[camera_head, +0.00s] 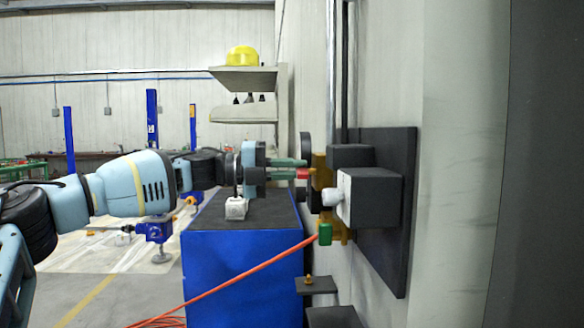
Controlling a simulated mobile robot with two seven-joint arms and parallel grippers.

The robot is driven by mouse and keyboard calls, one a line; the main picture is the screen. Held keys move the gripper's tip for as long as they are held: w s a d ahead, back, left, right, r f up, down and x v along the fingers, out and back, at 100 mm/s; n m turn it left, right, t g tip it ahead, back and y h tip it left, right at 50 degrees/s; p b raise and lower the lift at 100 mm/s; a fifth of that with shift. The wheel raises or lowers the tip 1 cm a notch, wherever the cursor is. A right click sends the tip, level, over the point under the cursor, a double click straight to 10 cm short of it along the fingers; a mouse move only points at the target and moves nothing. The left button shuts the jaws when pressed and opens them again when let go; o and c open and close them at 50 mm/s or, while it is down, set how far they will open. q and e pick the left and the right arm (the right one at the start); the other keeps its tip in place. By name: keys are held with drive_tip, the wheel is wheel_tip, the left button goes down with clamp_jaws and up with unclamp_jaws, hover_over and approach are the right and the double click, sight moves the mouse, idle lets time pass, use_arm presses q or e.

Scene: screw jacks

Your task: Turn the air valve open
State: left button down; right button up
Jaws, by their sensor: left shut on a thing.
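My left gripper (300,168) reaches in from the left, level, with its green fingers pointing right. It is shut on a small red handle (303,174), seemingly the air valve's handle, beside a brass-coloured fitting (319,172). The fingers partly hide the handle, so its exact angle cannot be told. The fitting sits in front of a dark panel (402,145) on the wall, next to dark blocks and a white-fronted box (345,193). An orange hose (250,269) runs up to a green connector (324,234) below. My right gripper is not in view.
A blue cabinet (240,270) with a dark top stands below my left gripper, with a small white block (236,208) on it. A shelf (245,78) holds a yellow helmet (242,56). Small dark ledges (316,285) stick out low by the wall. Blue jacks stand behind.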

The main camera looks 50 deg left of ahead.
use_arm(q)
drive_tip(key=shift+f+n, duration=0.15)
drive_tip(key=shift+n, duration=1.15)
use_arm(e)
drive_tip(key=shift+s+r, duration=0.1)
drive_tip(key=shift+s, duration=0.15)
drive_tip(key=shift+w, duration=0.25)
use_arm(q)
drive_tip(key=c, duration=1.5)
unclamp_jaws()
drive_tip(key=shift+o, duration=0.2)
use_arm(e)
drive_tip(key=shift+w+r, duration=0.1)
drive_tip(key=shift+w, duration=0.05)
use_arm(q)
drive_tip(key=p+v, duration=0.3)
drive_tip(key=v, duration=0.4)
drive_tip(key=shift+s+a, duration=0.25)
drive_tip(key=shift+s, duration=0.1)
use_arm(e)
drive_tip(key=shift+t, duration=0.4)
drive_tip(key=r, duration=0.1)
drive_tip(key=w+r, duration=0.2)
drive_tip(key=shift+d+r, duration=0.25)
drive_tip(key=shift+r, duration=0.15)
